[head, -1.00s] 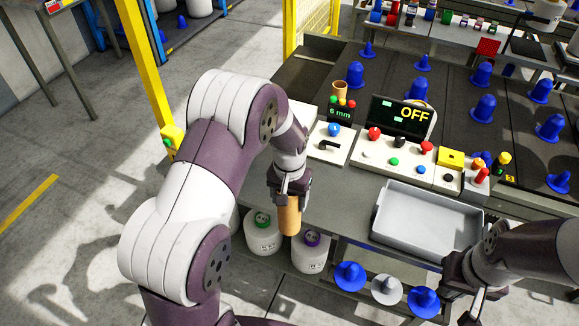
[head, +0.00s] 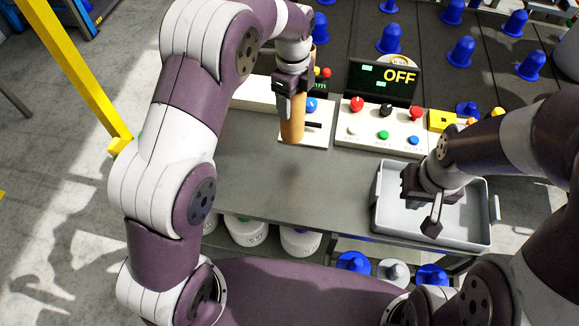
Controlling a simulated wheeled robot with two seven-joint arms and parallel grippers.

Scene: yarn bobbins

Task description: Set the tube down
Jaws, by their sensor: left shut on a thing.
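My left gripper (head: 291,90) is shut on an orange-brown tube (head: 292,126) and holds it upright, hanging below the fingers. The tube shows in front of the white gauge box (head: 316,137) with a dark lever and a blue button. I cannot tell whether the tube's lower end touches the box or hangs above it. My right gripper (head: 432,222) points down over the grey tray (head: 382,215); its finger gap is not clear, and I see nothing in it.
A white button panel (head: 347,143) and a display reading OFF (head: 383,82) stand right of the gauge box. The grey tabletop (head: 270,180) in front is clear. Blue cones stand on the dark belt (head: 430,60) behind. White pots (head: 247,232) sit below the table's front edge.

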